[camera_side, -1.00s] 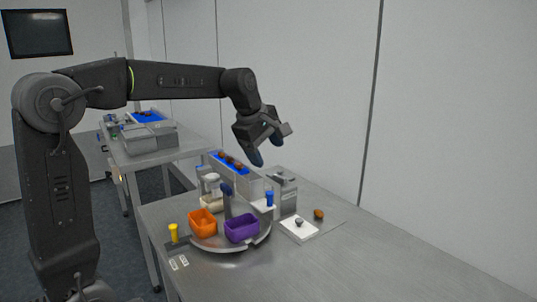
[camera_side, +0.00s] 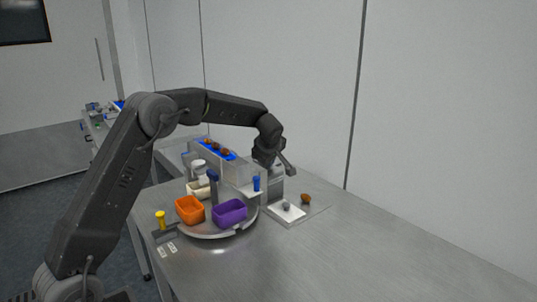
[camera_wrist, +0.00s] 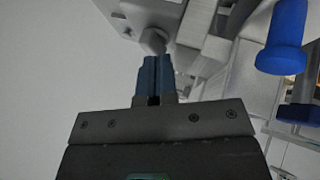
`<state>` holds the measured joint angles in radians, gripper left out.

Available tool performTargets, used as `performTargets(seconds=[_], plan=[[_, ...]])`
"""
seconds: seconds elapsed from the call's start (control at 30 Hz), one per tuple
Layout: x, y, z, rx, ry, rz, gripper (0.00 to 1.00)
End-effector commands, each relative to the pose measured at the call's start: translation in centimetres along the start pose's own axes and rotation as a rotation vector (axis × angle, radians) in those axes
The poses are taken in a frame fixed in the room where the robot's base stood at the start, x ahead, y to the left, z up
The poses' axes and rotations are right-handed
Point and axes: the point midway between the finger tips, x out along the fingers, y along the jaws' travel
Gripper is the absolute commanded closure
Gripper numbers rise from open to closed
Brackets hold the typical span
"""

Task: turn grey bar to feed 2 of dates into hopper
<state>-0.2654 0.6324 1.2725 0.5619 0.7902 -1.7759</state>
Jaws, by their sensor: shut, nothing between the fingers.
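Several brown dates (camera_side: 217,147) lie in a row on the blue top of a long grey feeder (camera_side: 234,172). A grey upright housing (camera_side: 276,188) stands at the feeder's near right end. My gripper (camera_wrist: 154,62) is shut and empty, its blue fingers together. In the wrist view its tips are close to a rounded grey end (camera_wrist: 153,39) on pale grey machinery; I cannot tell whether they touch, or whether this is the grey bar. In the side view my wrist is above the housing and the fingertips are hard to make out.
An orange bin (camera_side: 189,210) and a purple bin (camera_side: 230,213) stand on a round metal plate. A blue peg (camera_side: 256,184) is by the housing and shows in the wrist view (camera_wrist: 285,38). The front table is clear.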

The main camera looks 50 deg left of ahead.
Motion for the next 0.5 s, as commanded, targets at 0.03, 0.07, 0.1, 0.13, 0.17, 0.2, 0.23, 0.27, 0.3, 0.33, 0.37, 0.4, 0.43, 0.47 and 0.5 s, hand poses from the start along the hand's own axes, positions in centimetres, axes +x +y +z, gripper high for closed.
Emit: performTargets(seconds=[0.03,0.07,0.1,0.13,0.17,0.2,0.23,0.27,0.3,0.33,0.37,0.4,0.43,0.47,0.5], plan=[[0.9,0.0,0.0,0.000,0.000,-0.001,1.00],[1.4,0.0,0.0,0.000,0.000,-0.001,1.00],[1.9,0.0,0.0,0.000,0.000,-0.001,1.00],[2.2,0.0,0.0,0.000,0.000,-0.001,1.00],[2.5,0.0,0.0,0.000,0.000,-0.001,1.00],[2.9,0.0,0.0,0.000,0.000,0.000,1.00],[3.0,0.0,0.0,0.000,0.000,0.001,1.00],[3.2,0.0,0.0,0.000,0.000,0.001,1.00],[3.4,0.0,0.0,0.000,0.000,0.002,1.00],[3.5,0.0,0.0,0.000,0.000,0.002,1.00],[3.5,0.0,0.0,0.000,0.000,0.002,1.00],[3.6,0.0,0.0,0.000,-0.001,0.002,1.00],[3.6,0.0,0.0,0.000,-0.001,0.002,1.00],[3.6,0.0,0.0,0.000,-0.001,0.002,1.00],[3.6,0.0,0.0,0.000,-0.001,0.002,1.00]])
